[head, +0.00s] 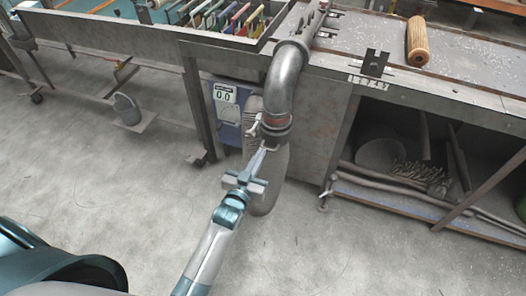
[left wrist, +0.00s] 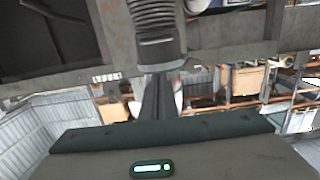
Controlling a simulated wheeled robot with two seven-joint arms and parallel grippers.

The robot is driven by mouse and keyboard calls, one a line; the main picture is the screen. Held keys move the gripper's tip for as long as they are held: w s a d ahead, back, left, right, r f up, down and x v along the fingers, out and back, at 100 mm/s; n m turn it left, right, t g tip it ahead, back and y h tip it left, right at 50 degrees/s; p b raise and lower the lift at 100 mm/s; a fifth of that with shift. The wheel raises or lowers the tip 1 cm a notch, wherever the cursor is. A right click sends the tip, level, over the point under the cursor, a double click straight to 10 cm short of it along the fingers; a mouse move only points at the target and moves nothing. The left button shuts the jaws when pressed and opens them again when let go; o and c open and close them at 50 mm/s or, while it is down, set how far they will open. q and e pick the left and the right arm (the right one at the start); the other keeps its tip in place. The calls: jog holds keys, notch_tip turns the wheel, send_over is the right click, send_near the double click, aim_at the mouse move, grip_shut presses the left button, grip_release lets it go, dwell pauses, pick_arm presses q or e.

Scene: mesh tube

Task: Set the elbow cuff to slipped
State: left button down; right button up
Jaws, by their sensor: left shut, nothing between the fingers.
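The grey metal elbow (head: 287,78) comes down from the bench edge. The dark elbow cuff (head: 275,124) is a band around its lower end, with a reddish strip above it and a small pale lever at its left. A ribbed grey hose (head: 270,185) hangs below the cuff. My left gripper (head: 267,150) is shut and empty, its tips just below and in front of the cuff. In the left wrist view a dark cuff-like collar (left wrist: 161,50) and ribbed hose (left wrist: 152,15) show beyond the fingers (left wrist: 158,80). I cannot tell if the tips touch. My right gripper is out of view.
A blue-grey unit with a "0.0" display (head: 225,94) stands behind the hose. The bench (head: 455,50) carries a ribbed orange roll (head: 417,42) and a dark bracket (head: 375,62). The lower shelf (head: 400,201) holds tubes.

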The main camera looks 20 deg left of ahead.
pick_arm(q)
jog(key=shift+s+a+r+b, duration=0.15)
jog(key=shift+s+b, duration=0.1)
jog(key=shift+s, duration=1.15)
jog(key=shift+s+d+r+b, duration=0.1)
jog(key=shift+s+b, duration=0.15)
jog(key=shift+s, duration=1.1)
jog(key=s+f+g, duration=0.3)
jog(key=s+f, duration=0.2)
jog(key=f, duration=0.6)
jog(key=s+d+f+m+g, duration=0.15)
jog(key=s+f, duration=0.35)
jog(key=f, duration=0.7)
jog(key=s+f+g, duration=0.4)
jog(key=s+f, duration=0.2)
jog(key=f, duration=0.5)
jog(key=s+a+f+g, duration=0.2)
jog(key=s+f, duration=0.4)
jog(key=s, duration=0.5)
jog(key=s+a+f+g, duration=0.2)
jog(key=s+f, duration=0.4)
jog(key=s, duration=0.5)
jog(key=s+a+f+g, duration=0.3)
jog(key=s+f, duration=0.3)
jog(key=s, duration=0.5)
jog(key=shift+f+g+y, duration=0.15)
jog(key=shift+g+y, duration=0.15)
jog(key=shift+g, duration=0.05)
